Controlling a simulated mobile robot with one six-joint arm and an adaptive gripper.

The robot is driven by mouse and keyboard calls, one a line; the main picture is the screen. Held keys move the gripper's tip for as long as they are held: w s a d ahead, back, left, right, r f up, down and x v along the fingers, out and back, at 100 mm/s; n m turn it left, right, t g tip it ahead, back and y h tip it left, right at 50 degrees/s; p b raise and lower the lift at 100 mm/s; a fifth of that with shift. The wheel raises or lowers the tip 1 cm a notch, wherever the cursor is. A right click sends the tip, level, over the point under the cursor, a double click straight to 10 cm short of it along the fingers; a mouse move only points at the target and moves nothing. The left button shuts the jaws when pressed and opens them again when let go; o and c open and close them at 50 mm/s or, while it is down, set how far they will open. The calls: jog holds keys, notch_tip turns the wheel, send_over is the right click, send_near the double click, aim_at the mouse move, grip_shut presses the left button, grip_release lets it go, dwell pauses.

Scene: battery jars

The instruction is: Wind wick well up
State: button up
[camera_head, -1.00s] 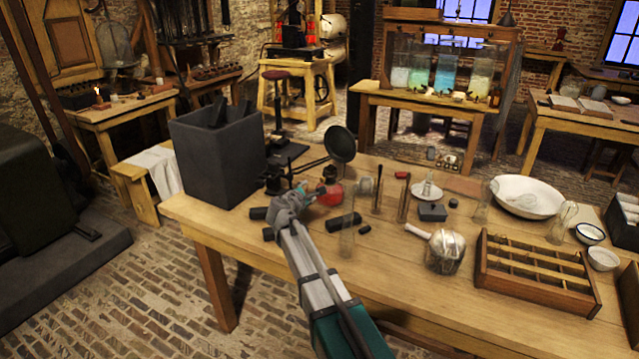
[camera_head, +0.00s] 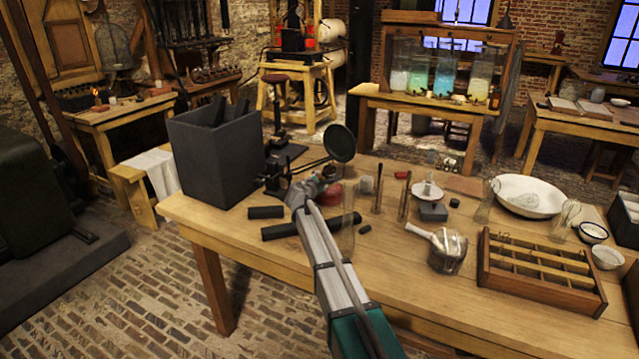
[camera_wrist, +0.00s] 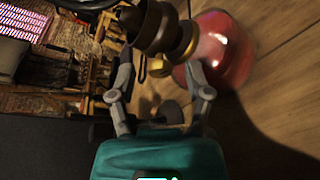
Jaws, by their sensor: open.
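The lamp has a red glass body (camera_wrist: 222,52) and a dark burner (camera_wrist: 152,28) with a small brass wick knob (camera_wrist: 157,68). In the wrist view the lamp lies across the top right, tilted in the picture. My gripper (camera_wrist: 160,84) is open, its two fingers on either side of the knob in the picture. I cannot tell whether either finger touches it. In the head view my gripper (camera_head: 318,184) is at the lamp, and the red glass (camera_head: 335,187) is partly hidden behind it. The knob cannot be made out there.
A dark box (camera_head: 215,160) stands at the table's left end. A round black dish on a stand (camera_head: 340,143) rises behind the lamp. A clear glass cylinder (camera_head: 345,235) and black rods (camera_head: 283,231) are close to my arm. A wooden divided tray (camera_head: 540,275) is at the right.

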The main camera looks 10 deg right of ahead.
jog(key=shift+c, duration=0.2)
grip_shut()
jog(key=shift+f+m+b, duration=0.1)
jog(key=shift+m+b, duration=0.2)
dwell(0.3)
jog(key=shift+f+m+t+b, duration=0.2)
jog(key=shift+m+t+b, duration=0.6)
jog(key=shift+m+b, duration=0.45)
jog(key=shift+d+m+t+h+b, duration=0.15)
jog(key=shift+m+t+b, duration=0.45)
jog(key=shift+m, duration=0.55)
jog(key=shift+a+m+t+h+b, duration=0.15)
jog(key=shift+m+t+b, duration=0.15)
jog(key=shift+m+b, duration=0.65)
jog(key=shift+d+m, duration=0.1)
jog(key=shift+m, duration=0.15)
